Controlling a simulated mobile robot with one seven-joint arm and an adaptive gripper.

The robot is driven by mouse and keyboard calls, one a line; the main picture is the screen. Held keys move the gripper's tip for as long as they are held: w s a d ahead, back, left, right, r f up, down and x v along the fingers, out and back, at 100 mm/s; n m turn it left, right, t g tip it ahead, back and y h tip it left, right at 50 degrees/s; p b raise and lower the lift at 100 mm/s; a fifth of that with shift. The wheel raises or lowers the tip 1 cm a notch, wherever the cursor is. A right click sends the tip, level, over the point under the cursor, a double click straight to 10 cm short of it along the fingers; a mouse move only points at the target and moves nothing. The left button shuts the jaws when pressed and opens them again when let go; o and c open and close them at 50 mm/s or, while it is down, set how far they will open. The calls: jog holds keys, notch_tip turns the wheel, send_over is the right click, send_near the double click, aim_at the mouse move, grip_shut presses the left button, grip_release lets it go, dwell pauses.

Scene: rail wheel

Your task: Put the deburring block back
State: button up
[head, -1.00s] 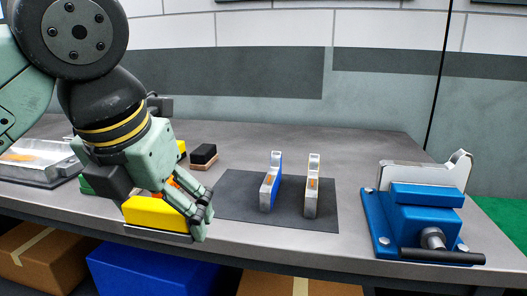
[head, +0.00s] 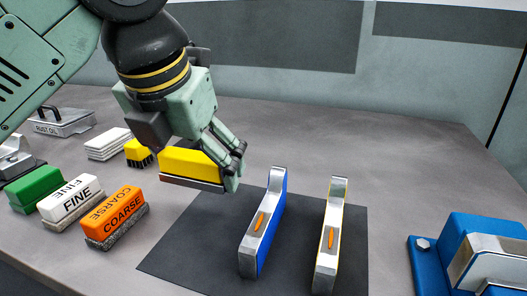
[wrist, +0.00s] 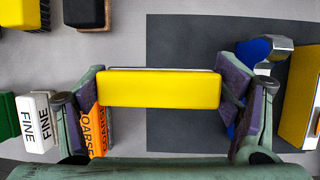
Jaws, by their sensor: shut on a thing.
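A yellow block (head: 192,164) with a thin metal-and-dark base is held level above the table, by the back left corner of the dark mat. My gripper (wrist: 160,90) is shut on its two ends, as the wrist view of the yellow block (wrist: 158,89) shows. In the head view, one finger pair shows at the block's right end and the other is hidden. No lettering shows on the block. An orange COARSE block (head: 116,211), a white FINE block (head: 70,199) and a green block (head: 36,187) stand in a row at the left.
The dark mat (head: 190,252) carries a blue-sided metal part (head: 264,225) and a yellow-edged one (head: 331,240). Behind the row are a yellow brush (head: 138,152), a white block (head: 107,143) and a RUST OIL tin (head: 64,123). A blue vise (head: 468,240) is at right. The table's back is clear.

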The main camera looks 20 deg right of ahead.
jog(key=p, duration=0.3)
send_over(260, 160)
jog(key=s, duration=0.1)
jog(key=shift+s+a+f, duration=0.15)
jog(key=shift+a+f, duration=0.15)
jog(key=shift+f, duration=2.2)
jog(key=shift+f, duration=0.15)
jog(key=o, duration=1.2)
jog(key=shift+o, duration=0.2)
jog(key=shift+r, duration=0.35)
jog(key=v, duration=1.1)
jog(key=shift+r, duration=0.35)
